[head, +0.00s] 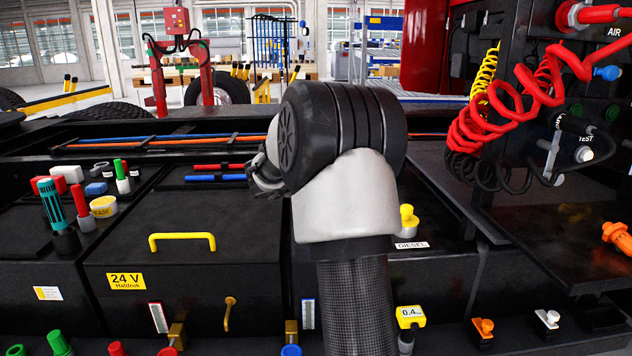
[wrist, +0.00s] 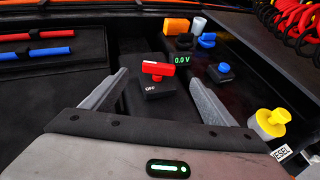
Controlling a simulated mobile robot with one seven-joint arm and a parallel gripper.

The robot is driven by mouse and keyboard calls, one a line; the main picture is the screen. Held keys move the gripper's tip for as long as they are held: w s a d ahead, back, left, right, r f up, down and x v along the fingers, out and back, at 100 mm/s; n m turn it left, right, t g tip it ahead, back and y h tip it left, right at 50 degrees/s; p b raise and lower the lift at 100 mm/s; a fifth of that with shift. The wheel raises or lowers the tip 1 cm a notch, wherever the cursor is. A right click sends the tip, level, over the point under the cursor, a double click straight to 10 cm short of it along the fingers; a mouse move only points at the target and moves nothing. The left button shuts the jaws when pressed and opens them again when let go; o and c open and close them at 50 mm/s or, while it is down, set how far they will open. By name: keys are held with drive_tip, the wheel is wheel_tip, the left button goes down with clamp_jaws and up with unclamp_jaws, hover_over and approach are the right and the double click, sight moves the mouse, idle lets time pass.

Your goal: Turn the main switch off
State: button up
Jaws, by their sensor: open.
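The main switch, a red handle (wrist: 157,68) on a black base (wrist: 155,88) marked OFF, shows in the wrist view ahead of my gripper. The handle lies roughly crosswise in the picture. My gripper (wrist: 158,78) is open, with one grey finger on each side of the switch in the picture and nothing between them held. I cannot tell whether the fingers are level with the handle; no contact shows. In the head view my arm hides the switch and the fingers.
A green voltage display (wrist: 182,58) seems to read 0.0 V beside the switch. Blue knobs (wrist: 223,70), an orange block (wrist: 176,26) and a yellow cap (wrist: 272,120) stand to the right. Red and blue rods (wrist: 38,43) lie left. Red coiled hoses (head: 475,125) hang at the right.

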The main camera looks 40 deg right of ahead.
drive_tip(key=x, duration=1.2)
drive_tip(key=shift+d+f, duration=0.1)
